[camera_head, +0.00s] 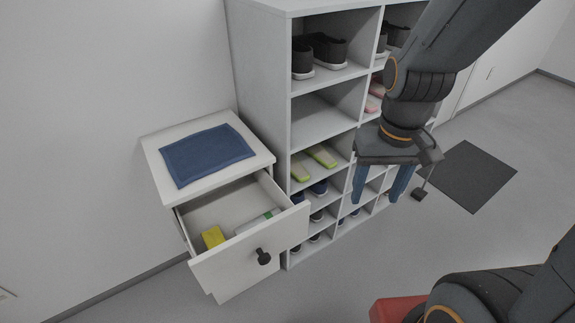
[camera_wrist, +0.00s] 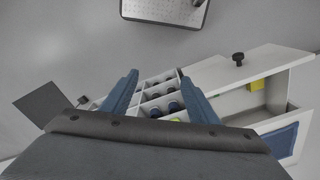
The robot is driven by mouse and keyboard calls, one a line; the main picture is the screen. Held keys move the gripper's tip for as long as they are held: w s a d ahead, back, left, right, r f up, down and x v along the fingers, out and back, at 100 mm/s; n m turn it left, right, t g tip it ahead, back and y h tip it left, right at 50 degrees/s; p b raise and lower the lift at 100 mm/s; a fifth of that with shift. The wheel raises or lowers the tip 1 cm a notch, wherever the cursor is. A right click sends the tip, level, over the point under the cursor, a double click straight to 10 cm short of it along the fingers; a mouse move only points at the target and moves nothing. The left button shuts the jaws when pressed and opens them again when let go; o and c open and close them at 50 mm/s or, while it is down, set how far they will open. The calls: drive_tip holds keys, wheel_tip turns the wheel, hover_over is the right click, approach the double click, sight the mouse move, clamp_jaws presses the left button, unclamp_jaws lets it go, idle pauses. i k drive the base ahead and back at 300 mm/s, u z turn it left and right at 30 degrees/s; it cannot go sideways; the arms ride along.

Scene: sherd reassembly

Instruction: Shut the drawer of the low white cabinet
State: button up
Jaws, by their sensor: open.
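The low white cabinet (camera_head: 163,158) stands against the wall at the left of the head view, with a blue cloth (camera_head: 205,155) on its top. Its drawer (camera_head: 230,261) is pulled well out and has a dark knob (camera_head: 264,257) on its front. A yellow item (camera_head: 213,237) and a white and green item (camera_head: 257,222) lie inside. In the wrist view the drawer front (camera_wrist: 228,72) and knob (camera_wrist: 238,58) show at the upper right. My gripper (camera_head: 376,199) is open and empty, right of the drawer and apart from it; its blue fingers also show in the wrist view (camera_wrist: 160,88).
A tall grey-white shoe rack (camera_head: 262,80) with several pairs of shoes stands right beside the cabinet. A dark mat (camera_head: 468,176) lies on the floor at the right. A red object (camera_head: 390,310) is at the bottom edge. The floor before the drawer (camera_head: 325,290) is clear.

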sight(234, 204)
drive_tip(key=u, duration=0.5)
drive_tip(key=k, duration=0.25)
drive_tip(key=u, duration=0.7)
drive_tip(key=i, duration=0.4)
drive_tip(key=u, duration=1.55)
drive_tip(key=k, duration=0.8)
drive_tip(key=z, duration=1.65)
